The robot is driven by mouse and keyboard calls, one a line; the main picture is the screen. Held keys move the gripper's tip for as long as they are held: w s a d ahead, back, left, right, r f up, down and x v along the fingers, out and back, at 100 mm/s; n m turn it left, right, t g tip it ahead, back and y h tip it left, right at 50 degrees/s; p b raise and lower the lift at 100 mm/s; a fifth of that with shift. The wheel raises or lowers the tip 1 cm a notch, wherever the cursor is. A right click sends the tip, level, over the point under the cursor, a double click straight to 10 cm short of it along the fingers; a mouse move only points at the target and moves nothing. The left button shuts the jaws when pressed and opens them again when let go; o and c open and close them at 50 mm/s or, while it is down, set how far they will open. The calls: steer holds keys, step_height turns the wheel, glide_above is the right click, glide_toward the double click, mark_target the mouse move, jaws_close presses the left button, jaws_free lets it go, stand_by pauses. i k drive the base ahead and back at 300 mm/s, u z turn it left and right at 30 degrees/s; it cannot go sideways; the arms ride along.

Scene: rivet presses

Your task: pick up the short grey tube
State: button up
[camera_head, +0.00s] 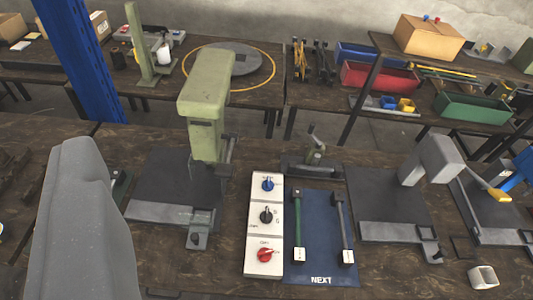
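A short, pale grey, hollow square tube (482,277) lies on the dark wooden bench near the lower right corner, one open end showing. A longer, thin grey bar (344,228) with a white tag lies on the blue mat (318,240) marked NEXT. A green bar (297,224) with a white tag lies to its left. My gripper's fingers do not show. A large smooth grey shape fills the lower left and hides part of the bench; I cannot tell which part it is.
A white panel with blue, black and red knobs (265,225) lies left of the mat. A tall green press (205,115) and a grey press (432,160) stand on the bench. A flat dark square (465,247) lies just above the tube. Shelves with bins stand behind.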

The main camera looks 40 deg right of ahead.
mark_target(336, 172)
steer(key=i, duration=1.15)
steer(key=z, duration=0.6)
